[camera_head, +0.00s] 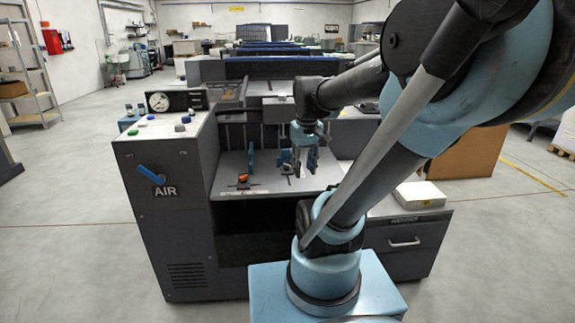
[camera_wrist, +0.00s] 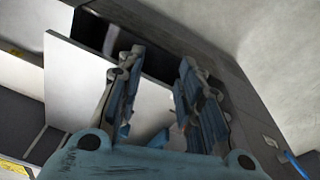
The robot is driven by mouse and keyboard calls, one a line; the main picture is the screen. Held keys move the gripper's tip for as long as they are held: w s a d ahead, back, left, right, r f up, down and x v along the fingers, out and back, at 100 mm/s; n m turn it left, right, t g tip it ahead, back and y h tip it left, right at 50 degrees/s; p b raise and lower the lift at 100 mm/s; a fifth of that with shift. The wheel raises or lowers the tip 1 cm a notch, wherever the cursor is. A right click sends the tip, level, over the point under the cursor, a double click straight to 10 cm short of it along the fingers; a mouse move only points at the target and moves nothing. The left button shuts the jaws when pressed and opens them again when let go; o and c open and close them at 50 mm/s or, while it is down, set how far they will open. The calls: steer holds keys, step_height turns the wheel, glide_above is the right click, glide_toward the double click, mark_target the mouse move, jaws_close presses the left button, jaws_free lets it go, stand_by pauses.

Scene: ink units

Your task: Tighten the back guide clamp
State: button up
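My gripper (camera_head: 305,168) hangs over the pale bed of the machine, fingers pointing down. In the wrist view my gripper (camera_wrist: 161,58) has its two fingers wide apart with nothing held between them. On the bed stand an upright blue guide (camera_head: 251,158) and another blue part (camera_head: 284,160), just left of my gripper. A small orange-red clamp handle (camera_head: 243,178) sits near the bed's front left, apart from my gripper. A blue piece (camera_wrist: 160,139) shows low between the fingers in the wrist view. I cannot tell which part is the back guide clamp; my arm hides some of the bed.
A dark cabinet with a blue AIR lever (camera_head: 151,175), a gauge (camera_head: 158,102) and coloured buttons stands left of the bed. A white box (camera_head: 420,194) lies on the right side cabinet. Dark machine units (camera_head: 280,66) continue behind. The left floor is clear.

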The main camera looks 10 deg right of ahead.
steer(key=w+r+n, duration=0.1)
steer(key=w+r, duration=0.2)
steer(key=w, duration=0.5)
steer(key=w+r+n, duration=0.2)
steer(key=w, duration=0.5)
steer(key=n+g, duration=0.2)
steer(key=n, duration=0.1)
glide_toward(288, 165)
step_height(288, 165, down, 9)
steer(key=shift+r, duration=0.15)
steer(key=shift+c, duration=0.5)
jaws_close()
